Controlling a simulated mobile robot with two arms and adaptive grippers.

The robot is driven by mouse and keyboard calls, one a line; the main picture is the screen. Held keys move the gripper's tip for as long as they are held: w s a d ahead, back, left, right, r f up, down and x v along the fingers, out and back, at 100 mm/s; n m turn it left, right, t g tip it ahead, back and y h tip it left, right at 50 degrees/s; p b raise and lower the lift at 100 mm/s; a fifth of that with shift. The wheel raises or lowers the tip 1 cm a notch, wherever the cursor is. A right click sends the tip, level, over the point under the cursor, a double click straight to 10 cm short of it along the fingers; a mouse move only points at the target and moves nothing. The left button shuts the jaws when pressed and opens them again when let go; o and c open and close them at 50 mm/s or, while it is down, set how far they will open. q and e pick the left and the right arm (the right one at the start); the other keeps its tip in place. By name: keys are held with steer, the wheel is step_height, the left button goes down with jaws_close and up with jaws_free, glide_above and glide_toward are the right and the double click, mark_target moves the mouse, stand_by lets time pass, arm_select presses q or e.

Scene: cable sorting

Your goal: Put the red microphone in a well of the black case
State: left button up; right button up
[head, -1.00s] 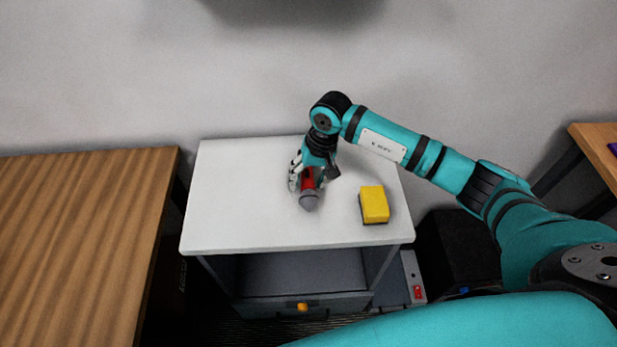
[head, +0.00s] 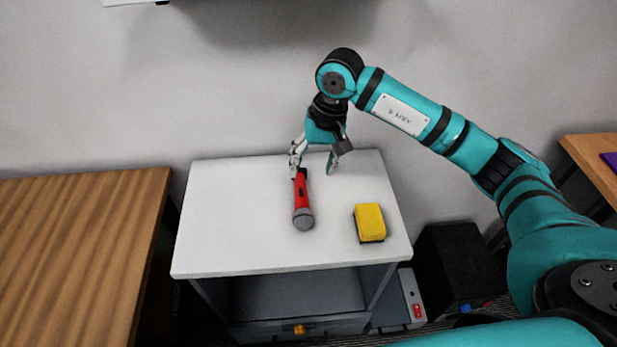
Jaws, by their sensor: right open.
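The red microphone (head: 302,201) lies on the white table top, its grey head toward me and its dark tail end toward the wall. My right gripper (head: 314,172) is open at the far end of the microphone, with its fingers spread near the tail. I cannot tell whether a finger touches it. The black case for the microphone is not clearly seen; no wells show. My left gripper is not in view.
A yellow and black sponge (head: 369,222) lies to the right on the white table (head: 235,225). A wooden table (head: 75,240) stands at the left. A dark box (head: 455,265) and a power strip (head: 412,298) are on the floor at the right. The table's left part is clear.

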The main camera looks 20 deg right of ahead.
step_height(320, 180, up, 7)
steer(key=h+p, duration=0.2)
steer(key=p, duration=0.4)
glide_above(303, 213)
steer(key=shift+g, duration=0.3)
steer(key=f+p, duration=0.1)
steer(key=f, duration=0.3)
steer(key=f+p, duration=0.1)
steer(key=f, duration=0.3)
steer(key=f+p, duration=0.1)
steer(key=f, duration=0.3)
steer(key=shift+s+a+f, duration=0.15)
steer(key=shift+s+a, duration=0.05)
steer(key=shift+s, duration=0.05)
steer(key=f+p, duration=0.1)
steer(key=f, duration=0.1)
steer(key=f+p, duration=0.1)
steer(key=f, duration=0.2)
steer(key=shift+w+d+f+p, duration=0.15)
steer(key=shift+d+f+p, duration=0.05)
steer(key=shift+p, duration=0.15)
steer(key=shift+f, duration=0.2)
steer(key=c, duration=1.3)
steer(key=shift+w+r, duration=0.1)
jaws_close()
steer(key=shift+r, duration=0.1)
